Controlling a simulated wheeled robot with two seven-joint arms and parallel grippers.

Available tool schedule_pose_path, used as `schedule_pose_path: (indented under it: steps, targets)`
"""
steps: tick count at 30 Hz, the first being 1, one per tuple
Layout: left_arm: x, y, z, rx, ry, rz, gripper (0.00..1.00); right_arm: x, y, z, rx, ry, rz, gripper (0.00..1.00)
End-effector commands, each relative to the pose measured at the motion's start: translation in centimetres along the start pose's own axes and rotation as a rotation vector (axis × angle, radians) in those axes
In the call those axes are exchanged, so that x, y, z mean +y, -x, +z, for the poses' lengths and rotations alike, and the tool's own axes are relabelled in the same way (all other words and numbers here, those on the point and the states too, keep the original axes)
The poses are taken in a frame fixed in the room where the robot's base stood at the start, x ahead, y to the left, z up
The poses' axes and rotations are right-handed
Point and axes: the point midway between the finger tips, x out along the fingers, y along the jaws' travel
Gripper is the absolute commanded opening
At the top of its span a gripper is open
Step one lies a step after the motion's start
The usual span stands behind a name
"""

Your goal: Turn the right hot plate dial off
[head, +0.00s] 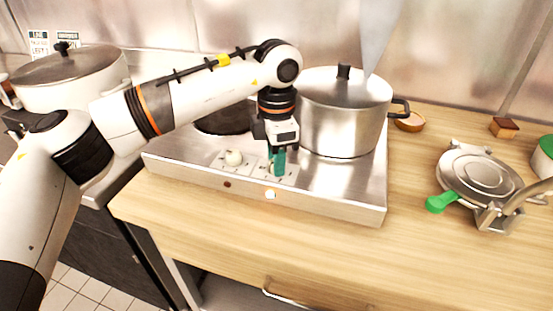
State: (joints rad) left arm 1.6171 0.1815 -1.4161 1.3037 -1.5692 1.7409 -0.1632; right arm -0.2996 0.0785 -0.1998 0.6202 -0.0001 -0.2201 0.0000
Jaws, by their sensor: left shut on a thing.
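The hot plate (340,199) is a wide steel unit on the wooden counter, with two dials on its front part. The left dial (233,157) is white and uncovered. My left gripper (277,172) reaches down over the right dial's place, its teal fingers shut on the right dial, which they mostly hide. An indicator light (270,195) below it on the front edge glows; the one below the left dial (227,184) is dark. A steel pot (340,128) with a lid stands on the right burner. My right gripper is not in view.
The left burner (222,122) is bare and dark. Another lidded pot (75,85) stands at the far left. A round waffle iron (478,178) with a green handle, a small bowl (409,121) and a wooden block (504,127) are on the right. The front counter (230,225) is clear.

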Motion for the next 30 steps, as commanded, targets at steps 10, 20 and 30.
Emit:
schedule_pose_path:
  steps: [10,20,30]
  targets:
    - [-0.1,0.17,-0.04,0.003,-0.329,-0.004,0.08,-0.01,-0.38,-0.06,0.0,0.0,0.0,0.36]
    - [-0.1,0.23,-0.04,0.003,-0.636,-0.005,0.08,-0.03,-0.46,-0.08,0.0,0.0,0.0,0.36]
    - [-0.11,0.25,-0.04,0.003,-0.879,-0.006,0.08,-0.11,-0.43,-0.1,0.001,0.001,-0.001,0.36]
